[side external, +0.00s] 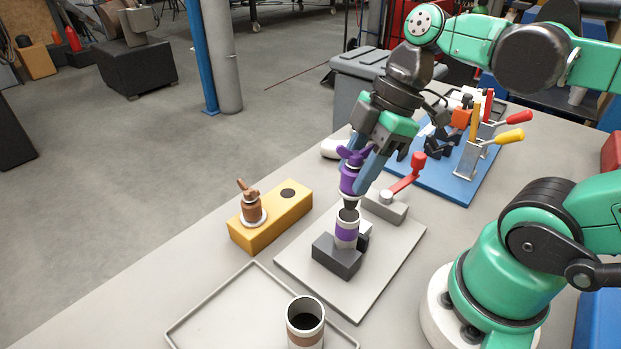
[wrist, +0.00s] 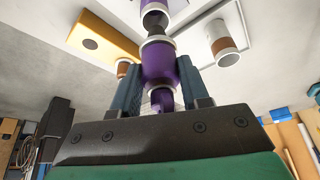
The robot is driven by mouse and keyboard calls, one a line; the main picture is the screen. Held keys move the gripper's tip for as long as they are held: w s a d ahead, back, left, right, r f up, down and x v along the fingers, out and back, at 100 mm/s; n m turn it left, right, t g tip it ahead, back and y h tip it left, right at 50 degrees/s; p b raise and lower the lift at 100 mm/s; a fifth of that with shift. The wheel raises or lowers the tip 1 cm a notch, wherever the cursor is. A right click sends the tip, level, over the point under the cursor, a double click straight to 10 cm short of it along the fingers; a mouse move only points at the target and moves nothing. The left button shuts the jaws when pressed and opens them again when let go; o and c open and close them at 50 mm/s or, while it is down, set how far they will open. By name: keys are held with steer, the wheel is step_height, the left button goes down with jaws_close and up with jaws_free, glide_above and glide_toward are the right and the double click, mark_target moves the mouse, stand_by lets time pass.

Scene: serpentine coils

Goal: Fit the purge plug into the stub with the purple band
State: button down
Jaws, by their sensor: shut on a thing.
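The purge plug (side external: 349,181) is purple with a winged top, a pale collar and a black tapered tip pointing down. My gripper (side external: 358,172) is shut on it, one finger on each side. The stub with the purple band (side external: 346,231) stands upright in a dark grey block on a light plate. The plug's tip is at the stub's mouth, nearly in line with it. I cannot tell whether the tip has entered. In the wrist view, the plug (wrist: 159,63) is between the fingers of my gripper (wrist: 160,82), and the stub (wrist: 150,8) is partly cut off at the top.
A yellow block (side external: 271,221) holds a copper-coloured plug (side external: 251,208) and has an empty hole. A stub with a brown band (side external: 305,325) stands in a shallow tray (side external: 222,303). A red-handled lever (side external: 405,178) is close behind the stub. Toggle clamps (side external: 481,150) stand on a blue board (side external: 452,180).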

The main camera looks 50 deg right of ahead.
steer(key=shift+f, duration=0.2)
stand_by(0.4)
steer(key=shift+f, duration=1.15)
steer(key=shift+f, duration=0.25)
steer(key=shift+f, duration=0.45)
steer(key=shift+c, duration=1.7)
jaws_free()
steer(key=shift+v, duration=2.8)
